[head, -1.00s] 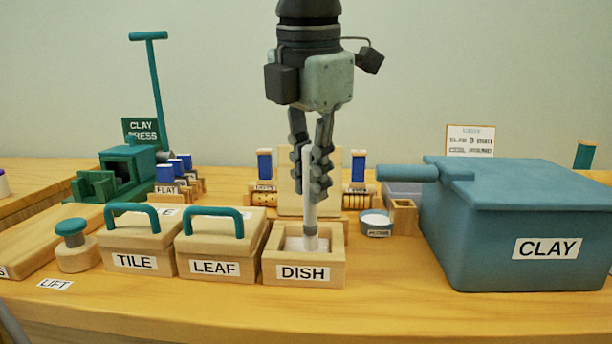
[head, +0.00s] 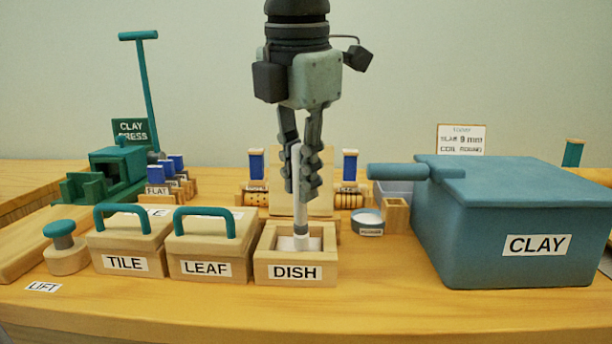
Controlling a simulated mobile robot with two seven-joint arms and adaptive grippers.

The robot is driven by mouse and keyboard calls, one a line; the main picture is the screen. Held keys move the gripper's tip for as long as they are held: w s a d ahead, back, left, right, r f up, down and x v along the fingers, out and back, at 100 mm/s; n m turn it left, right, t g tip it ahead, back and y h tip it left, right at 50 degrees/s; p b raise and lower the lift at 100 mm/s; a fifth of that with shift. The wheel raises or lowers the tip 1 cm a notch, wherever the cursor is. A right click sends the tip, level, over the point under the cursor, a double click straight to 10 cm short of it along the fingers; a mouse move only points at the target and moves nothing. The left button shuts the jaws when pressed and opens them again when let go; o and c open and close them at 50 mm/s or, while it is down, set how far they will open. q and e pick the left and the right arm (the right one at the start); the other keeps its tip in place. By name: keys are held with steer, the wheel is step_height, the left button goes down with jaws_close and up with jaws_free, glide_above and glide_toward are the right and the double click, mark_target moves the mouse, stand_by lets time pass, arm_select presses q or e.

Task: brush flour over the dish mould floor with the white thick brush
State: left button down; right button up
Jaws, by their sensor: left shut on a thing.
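The dish mould (head: 296,271) is an open wooden box labelled DISH, near the front middle of the table. Its floor is partly visible and looks whitish. My left gripper (head: 302,185) comes down from above and is shut on the white thick brush (head: 298,215). The brush stands nearly upright, with its lower end inside the mould. The front wall partly hides whether the tip touches the floor. A small blue-grey bowl of white powder (head: 367,218) stands to the right of the mould. My right gripper is not in view.
The lidded LEAF (head: 205,269) and TILE (head: 124,264) moulds stand left of the dish mould. A large blue CLAY bin (head: 520,215) fills the right. A small wooden holder (head: 396,216) is beside the bowl. The green clay press (head: 118,172) stands back left.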

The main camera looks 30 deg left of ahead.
arm_select(q)
steer(key=shift+s+a, duration=0.1)
steer(key=shift+a, duration=0.05)
steer(key=shift+s+a+f, duration=0.1)
steer(key=shift+s+a, duration=0.05)
steer(key=shift+a, duration=0.15)
steer(key=shift+s+a, duration=0.3)
steer(key=shift+a, duration=0.1)
steer(key=shift+w+d, duration=0.1)
steer(key=shift+d, duration=0.05)
